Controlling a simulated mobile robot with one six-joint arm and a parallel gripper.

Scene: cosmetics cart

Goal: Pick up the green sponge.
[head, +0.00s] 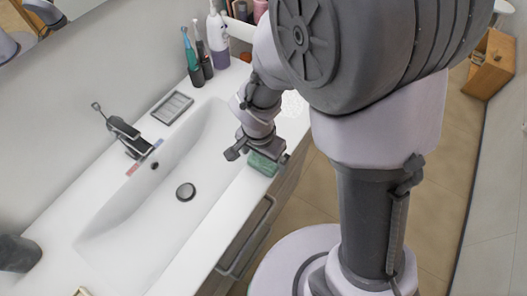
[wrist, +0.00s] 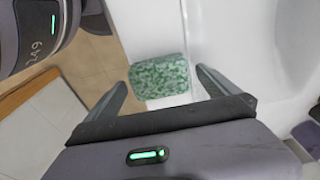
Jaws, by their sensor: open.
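The green sponge (head: 263,164) lies on the white counter at the sink's front right edge in the head view, partly hidden by my gripper. In the wrist view the sponge (wrist: 160,76) is a speckled green block lying between and beyond the two fingers. My gripper (head: 256,152) hangs over the sponge in the head view. In the wrist view my gripper (wrist: 162,88) is open, with a finger on each side and nothing held. I cannot tell how high the fingers are above the sponge.
The white sink basin (head: 160,200) with its drain lies left of the sponge, and a faucet (head: 127,137) stands behind it. A soap tray (head: 172,107) and toothbrushes in dark holders (head: 195,72) stand toward the back. The counter's front edge drops to a tiled floor (head: 310,190).

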